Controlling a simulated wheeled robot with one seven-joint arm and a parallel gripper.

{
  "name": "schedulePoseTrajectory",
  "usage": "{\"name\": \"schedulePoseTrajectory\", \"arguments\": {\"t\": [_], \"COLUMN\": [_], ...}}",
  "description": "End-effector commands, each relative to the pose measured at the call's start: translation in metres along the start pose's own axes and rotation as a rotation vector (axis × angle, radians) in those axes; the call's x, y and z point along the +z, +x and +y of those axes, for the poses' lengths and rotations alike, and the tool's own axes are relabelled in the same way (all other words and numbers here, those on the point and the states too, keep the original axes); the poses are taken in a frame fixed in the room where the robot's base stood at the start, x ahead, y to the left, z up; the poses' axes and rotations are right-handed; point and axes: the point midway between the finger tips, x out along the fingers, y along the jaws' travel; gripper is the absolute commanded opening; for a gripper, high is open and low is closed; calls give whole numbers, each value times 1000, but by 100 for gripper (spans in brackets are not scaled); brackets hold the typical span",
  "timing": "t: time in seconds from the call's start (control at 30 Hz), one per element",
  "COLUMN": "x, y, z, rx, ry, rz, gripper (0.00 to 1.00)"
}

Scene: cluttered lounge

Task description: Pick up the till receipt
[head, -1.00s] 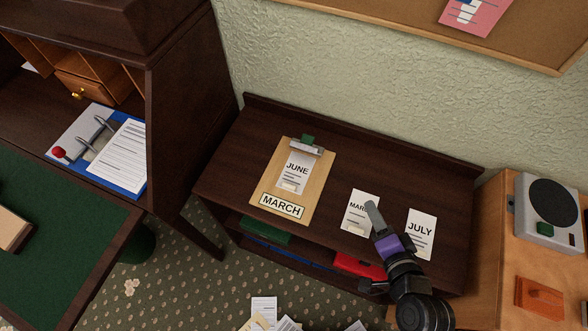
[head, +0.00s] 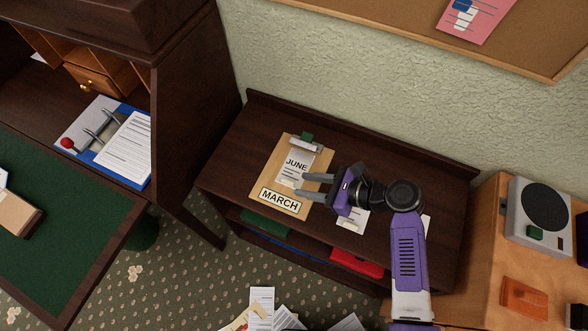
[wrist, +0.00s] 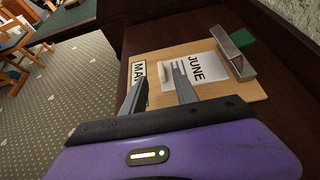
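A white printed slip headed JUNE (head: 297,165) lies on a tan clipboard (head: 269,186) under its metal clip (head: 306,144). The clipboard carries a MARCH label. The wrist view also shows the JUNE slip (wrist: 207,72) and its pale, curled-looking lower end. My gripper (head: 300,185) is open and empty, its two fingers reaching left over the clipboard's right side by the slip's lower end. I cannot tell whether they touch it. Another slip (head: 351,220) lies on the cabinet top, partly hidden by my gripper. The JULY slip is almost wholly hidden behind my arm.
The dark cabinet top (head: 238,150) is bare left of the clipboard. A dark bureau (head: 185,110) stands left, a wall behind. A wooden surface at right holds a grey device (head: 540,215) and an orange-brown object (head: 525,298). Papers (head: 262,300) lie on the floor.

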Motion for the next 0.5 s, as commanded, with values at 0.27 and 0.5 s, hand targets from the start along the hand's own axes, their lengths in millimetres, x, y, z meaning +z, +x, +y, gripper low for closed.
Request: {"name": "schedulePoseTrajectory", "arguments": {"t": [0.27,0.5], "x": [3,2], "y": [37,52], "z": [-1,-2], "rx": [1,-2], "ry": [-3,-3], "rz": [1,2], "gripper": [36,36]}}
